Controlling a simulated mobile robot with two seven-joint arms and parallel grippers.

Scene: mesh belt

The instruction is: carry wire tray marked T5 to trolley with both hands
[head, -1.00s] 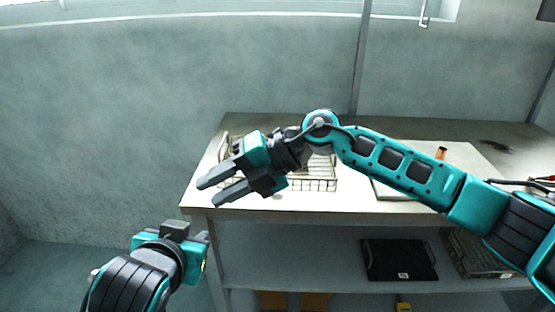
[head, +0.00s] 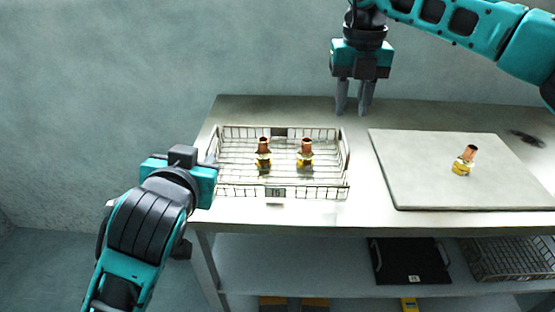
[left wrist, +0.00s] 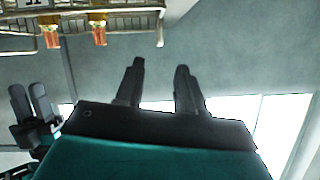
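The wire tray marked T5 (head: 335,191) sits on the left part of the bench top, its label facing front. Two copper-and-yellow fittings (head: 264,155) (head: 305,155) stand upright in it. My left gripper (head: 182,172) is beside the tray's left end; its fingers are hidden in the head view. In the left wrist view the left fingers (left wrist: 158,75) are apart with nothing between them, and the tray (left wrist: 120,8) shows above them. My right gripper (head: 354,112) points down behind the tray's back right corner, open and empty. I cannot make out a trolley.
A flat grey board (head: 415,185) lies right of the tray with one tilted fitting (head: 465,160) on it. A dark item (head: 527,139) lies at the far right. The lower shelf holds a black tray (head: 397,262) and another wire tray (head: 508,258).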

